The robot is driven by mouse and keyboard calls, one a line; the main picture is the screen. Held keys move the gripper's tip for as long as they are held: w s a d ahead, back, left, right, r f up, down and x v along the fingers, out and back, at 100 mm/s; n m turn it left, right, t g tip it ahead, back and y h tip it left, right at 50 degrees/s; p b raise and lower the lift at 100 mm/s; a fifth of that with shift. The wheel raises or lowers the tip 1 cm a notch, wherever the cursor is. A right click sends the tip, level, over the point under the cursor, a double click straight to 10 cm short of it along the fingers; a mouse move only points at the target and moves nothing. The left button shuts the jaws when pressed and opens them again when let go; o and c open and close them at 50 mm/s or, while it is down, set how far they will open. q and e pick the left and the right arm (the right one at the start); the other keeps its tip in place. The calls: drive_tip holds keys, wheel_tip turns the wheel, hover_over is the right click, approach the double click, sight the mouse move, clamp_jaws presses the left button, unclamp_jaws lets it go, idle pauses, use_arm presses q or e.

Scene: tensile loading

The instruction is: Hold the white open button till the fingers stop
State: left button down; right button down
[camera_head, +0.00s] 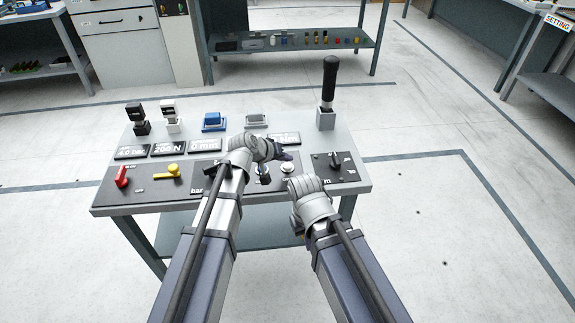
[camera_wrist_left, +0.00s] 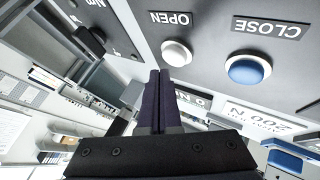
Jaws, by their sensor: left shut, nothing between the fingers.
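The white open button (camera_wrist_left: 176,53) sits on a dark panel under an OPEN label in the left wrist view. In the head view a pale round cap (camera_head: 287,168), probably this button, shows by my left gripper. My left gripper (camera_head: 287,156) is shut and empty, pointing right over the panel. In the left wrist view its closed fingertips (camera_wrist_left: 160,72) lie right by the white button's edge; whether they touch it I cannot tell. The blue close button (camera_wrist_left: 248,68) is beside the white one, apart from the fingers. My right wrist (camera_head: 305,187) is at the panel's front; its fingers are hidden.
The bench (camera_head: 355,150) carries a red lever (camera_head: 121,177), a yellow lever (camera_head: 172,171), a dark knob (camera_head: 335,160) and a tall black-handled lever (camera_head: 328,90). Blue and grey fixtures stand at the back. A shelf (camera_head: 290,42) is behind. The floor on the right is clear.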

sight(286, 167)
use_arm(q)
drive_tip(key=shift+f, duration=0.15)
drive_tip(key=shift+f+b, duration=0.25)
drive_tip(key=shift+b, duration=0.15)
drive_tip(key=shift+f+b, duration=0.55)
idle(0.6)
drive_tip(key=shift+r, duration=0.15)
idle(1.8)
drive_tip(key=shift+r+p, duration=0.85)
drive_tip(key=shift+p, duration=0.1)
drive_tip(key=shift+r, duration=0.1)
wheel_tip(286, 167, up, 5)
drive_tip(key=p, duration=0.5)
